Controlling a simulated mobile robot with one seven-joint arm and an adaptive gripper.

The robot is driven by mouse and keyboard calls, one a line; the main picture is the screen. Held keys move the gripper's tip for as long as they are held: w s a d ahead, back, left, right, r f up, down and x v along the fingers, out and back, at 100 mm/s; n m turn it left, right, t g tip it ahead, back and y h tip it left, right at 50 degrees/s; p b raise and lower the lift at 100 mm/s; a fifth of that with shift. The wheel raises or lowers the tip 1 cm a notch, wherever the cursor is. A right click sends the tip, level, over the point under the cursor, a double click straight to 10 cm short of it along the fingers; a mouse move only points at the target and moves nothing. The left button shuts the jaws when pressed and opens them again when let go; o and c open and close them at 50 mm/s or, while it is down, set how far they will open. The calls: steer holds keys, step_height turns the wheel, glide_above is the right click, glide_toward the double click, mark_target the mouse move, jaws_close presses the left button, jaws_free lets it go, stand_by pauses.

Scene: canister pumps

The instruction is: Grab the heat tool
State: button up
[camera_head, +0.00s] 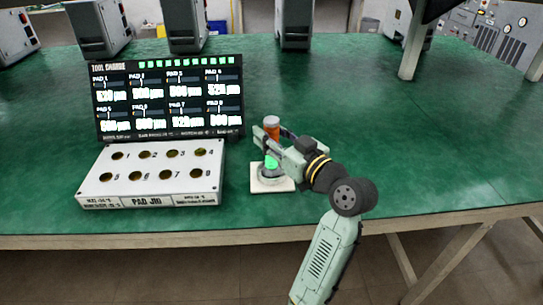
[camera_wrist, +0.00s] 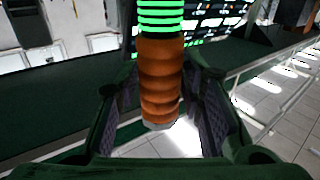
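The heat tool stands upright on a small pale square base (camera_head: 272,186) near the table's front edge. Its orange ribbed handle (camera_head: 271,124) is on top, with a glowing green part (camera_head: 271,162) below. In the wrist view, upside down, the orange handle (camera_wrist: 160,80) hangs below the green glowing rings (camera_wrist: 160,15). My gripper (camera_head: 272,142) reaches in from the right at handle height. In the wrist view my gripper (camera_wrist: 165,110) has one finger on each side of the handle. The fingers look spread, with a gap visible at the right. The handle's middle is partly hidden in the head view.
A white numbered pad box (camera_head: 150,190) and a black display screen (camera_head: 168,100) stand left of the tool. Grey machines (camera_head: 293,25) line the table's back. The green table (camera_head: 430,130) is clear to the right.

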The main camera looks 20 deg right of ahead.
jaws_close()
steer(key=shift+r, duration=0.1)
stand_by(0.5)
